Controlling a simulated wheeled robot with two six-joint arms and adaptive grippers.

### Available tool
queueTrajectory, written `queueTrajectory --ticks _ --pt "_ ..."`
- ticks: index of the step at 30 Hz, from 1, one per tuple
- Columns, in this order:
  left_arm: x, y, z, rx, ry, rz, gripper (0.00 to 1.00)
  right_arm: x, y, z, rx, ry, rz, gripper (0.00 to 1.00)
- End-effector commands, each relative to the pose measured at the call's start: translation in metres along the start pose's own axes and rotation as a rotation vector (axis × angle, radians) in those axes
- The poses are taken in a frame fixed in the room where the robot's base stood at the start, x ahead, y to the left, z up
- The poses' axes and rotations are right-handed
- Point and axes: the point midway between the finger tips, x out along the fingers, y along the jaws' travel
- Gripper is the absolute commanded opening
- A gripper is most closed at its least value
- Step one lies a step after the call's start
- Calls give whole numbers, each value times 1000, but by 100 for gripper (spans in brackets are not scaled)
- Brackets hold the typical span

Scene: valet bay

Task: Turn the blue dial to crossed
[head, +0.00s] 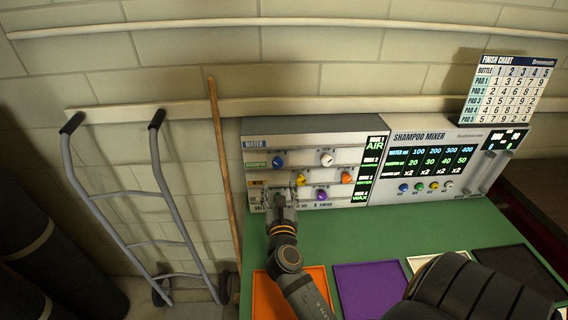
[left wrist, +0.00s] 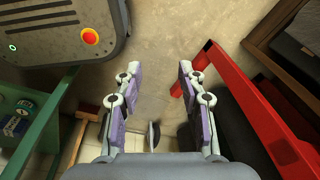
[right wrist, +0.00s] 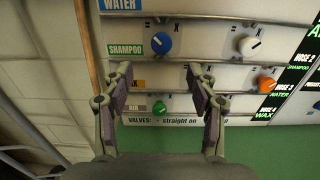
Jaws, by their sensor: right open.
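The blue dial (head: 278,161) sits at the left end of the upper row on the valve panel (head: 318,146), next to the SHAMPOO label. In the right wrist view the blue dial (right wrist: 162,43) is clear, beyond the fingertips, with a pale mark on its face. My right gripper (head: 282,198) is at the panel's lower left. In its wrist view the right gripper (right wrist: 160,78) is open and empty, below the blue dial, with a green dial (right wrist: 159,107) showing between its fingers. My left gripper (left wrist: 160,70) is open and empty above the floor.
White (head: 327,159), yellow (head: 301,179), orange (head: 347,177) and purple (head: 321,195) dials share the panel. The shampoo mixer (head: 435,160) stands right of it. Orange (head: 262,300) and purple (head: 370,285) trays lie on the green bench. A hand truck (head: 140,190) leans at left.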

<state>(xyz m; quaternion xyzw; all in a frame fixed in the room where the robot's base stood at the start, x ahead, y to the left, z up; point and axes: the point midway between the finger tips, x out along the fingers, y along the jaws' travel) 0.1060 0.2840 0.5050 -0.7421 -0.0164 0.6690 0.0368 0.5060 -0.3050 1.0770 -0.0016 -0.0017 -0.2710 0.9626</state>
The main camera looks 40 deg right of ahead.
Motion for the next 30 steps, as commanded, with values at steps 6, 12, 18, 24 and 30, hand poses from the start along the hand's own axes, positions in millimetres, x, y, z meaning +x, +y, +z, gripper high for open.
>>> queueTrajectory --ticks 6,12,18,24,30 --pt "-14 -14 5 7 -10 -15 40 44 0 5 -6 -5 1 58" --pt "-21 10 1 -5 -5 13 40 82 -1 3 -3 -1 0 58" --pt "-22 9 -2 -6 0 13 40 97 -1 1 -2 0 0 58" --pt "-22 -1 -2 0 0 1 40 98 -1 0 -1 0 0 58" --pt "-22 0 -2 -1 0 2 40 98 -1 0 -1 1 0 38"
